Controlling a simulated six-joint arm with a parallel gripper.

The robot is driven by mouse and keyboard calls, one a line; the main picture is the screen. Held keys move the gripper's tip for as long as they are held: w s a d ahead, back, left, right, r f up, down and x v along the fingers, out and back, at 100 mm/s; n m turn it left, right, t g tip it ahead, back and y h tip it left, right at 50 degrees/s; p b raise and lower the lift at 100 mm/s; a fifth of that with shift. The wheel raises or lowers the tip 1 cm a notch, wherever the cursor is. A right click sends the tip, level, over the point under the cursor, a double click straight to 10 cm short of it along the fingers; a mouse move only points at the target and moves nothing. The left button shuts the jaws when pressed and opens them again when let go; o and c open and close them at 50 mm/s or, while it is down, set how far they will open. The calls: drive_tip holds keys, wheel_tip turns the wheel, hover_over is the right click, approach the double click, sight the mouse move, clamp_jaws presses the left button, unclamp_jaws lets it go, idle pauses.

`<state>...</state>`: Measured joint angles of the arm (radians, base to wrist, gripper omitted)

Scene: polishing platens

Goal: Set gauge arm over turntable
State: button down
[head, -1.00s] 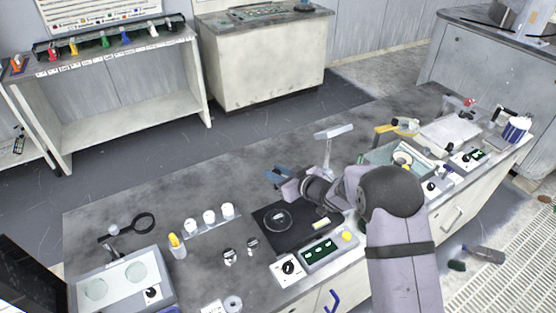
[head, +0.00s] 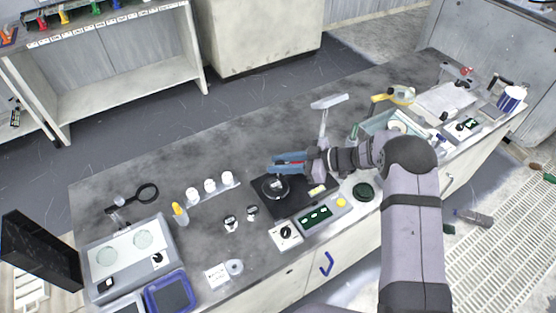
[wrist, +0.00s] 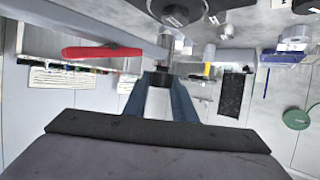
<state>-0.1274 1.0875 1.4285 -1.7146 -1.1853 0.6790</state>
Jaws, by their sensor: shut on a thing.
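The turntable (head: 285,193), a dark round disc on a black base, sits near the middle of the bench in the head view. A round part of it appears at the top edge of the wrist view (wrist: 178,12). My gripper (head: 272,163), with blue fingers, is just behind and above the disc. In the wrist view the fingers (wrist: 165,82) are close together. They are shut on the gauge arm, whose grey bar (wrist: 105,32) appears to run to the upper left beside a red bar (wrist: 102,52). The fingers hide the grip point, and most of the gauge arm is hidden in the head view.
A pale lamp-like stand (head: 329,102) rises behind my wrist. White jars (head: 210,185) stand to the left. The back left of the bench is clear.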

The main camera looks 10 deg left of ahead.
idle(0.4)
drive_tip(key=c, duration=1.5)
unclamp_jaws()
drive_tip(key=shift+s, duration=0.1)
drive_tip(key=shift+o, duration=0.2)
drive_tip(key=shift+d, duration=0.1)
drive_tip(key=b+v, duration=0.2)
drive_tip(key=v, duration=0.5)
drive_tip(key=shift+d, duration=0.2)
drive_tip(key=shift+r, duration=0.1)
